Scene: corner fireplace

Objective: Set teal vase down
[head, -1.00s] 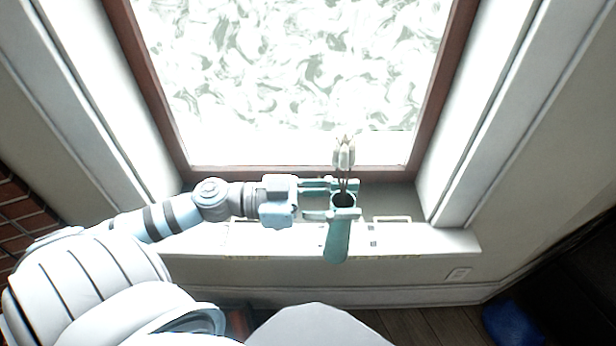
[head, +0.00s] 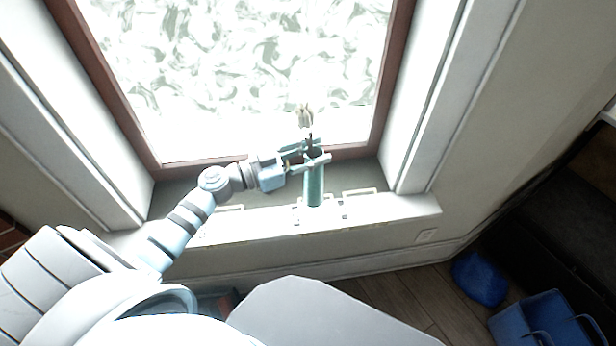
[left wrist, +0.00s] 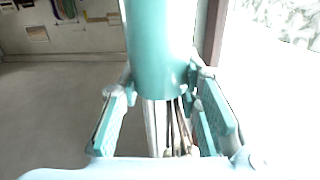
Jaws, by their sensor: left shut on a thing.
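The teal vase (head: 314,189) is upright or nearly so over the window sill (head: 400,204), with pale flowers (head: 304,117) in its mouth. My left gripper (head: 309,161) is shut on it near the top. In the left wrist view, the vase (left wrist: 160,50) fills the top middle, and its flower stems (left wrist: 171,130) show between the fingers of the gripper (left wrist: 163,104). I cannot tell whether the vase's base touches the sill. My right gripper is not in view.
The window (head: 240,70) with its brown frame stands just behind the vase. Thin pale handle-like bars (head: 360,191) lie on the sill near it. The sill's right part is clear. Blue bins (head: 540,318) and a blue object (head: 479,278) are on the floor at right.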

